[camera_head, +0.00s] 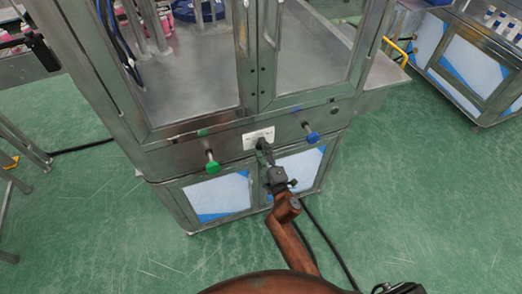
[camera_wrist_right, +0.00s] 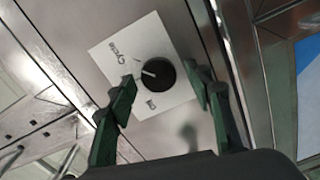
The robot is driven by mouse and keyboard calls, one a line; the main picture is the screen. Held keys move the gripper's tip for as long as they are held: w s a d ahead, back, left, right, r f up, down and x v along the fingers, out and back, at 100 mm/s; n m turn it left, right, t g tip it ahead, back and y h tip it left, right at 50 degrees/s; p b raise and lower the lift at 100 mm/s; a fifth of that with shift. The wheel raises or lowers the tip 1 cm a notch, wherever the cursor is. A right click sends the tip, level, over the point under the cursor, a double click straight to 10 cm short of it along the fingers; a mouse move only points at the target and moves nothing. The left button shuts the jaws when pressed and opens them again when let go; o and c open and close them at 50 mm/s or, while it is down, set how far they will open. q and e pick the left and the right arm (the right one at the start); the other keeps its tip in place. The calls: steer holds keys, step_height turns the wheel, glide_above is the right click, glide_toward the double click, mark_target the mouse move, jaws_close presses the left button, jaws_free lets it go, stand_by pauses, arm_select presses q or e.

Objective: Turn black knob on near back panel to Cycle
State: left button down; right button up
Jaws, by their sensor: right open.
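The black knob (camera_wrist_right: 157,82) sits on a white label plate (camera_wrist_right: 118,48) on the metal panel in the right wrist view. The word "Cycle" is at the plate's upper left and a second, smaller word is at its lower edge. The knob's white pointer mark is on its upper left side, toward the Cycle side. My right gripper (camera_wrist_right: 165,98) is open, with one green finger on each side of the knob; I cannot tell whether either touches. In the head view the right gripper (camera_head: 266,157) is at the white plate (camera_head: 254,135) and mostly hides the knob. My left gripper is not in view.
A green push button (camera_head: 212,167) sticks out left of the plate and a blue one (camera_head: 312,137) right of it. Glass doors (camera_head: 190,80) are above, and lower cabinet panels (camera_head: 220,195) below. Another cabinet (camera_head: 465,60) stands far right. The green floor (camera_head: 420,190) is largely clear.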

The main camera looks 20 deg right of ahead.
steer(key=s, duration=1.2)
steer(key=shift+d, duration=0.15)
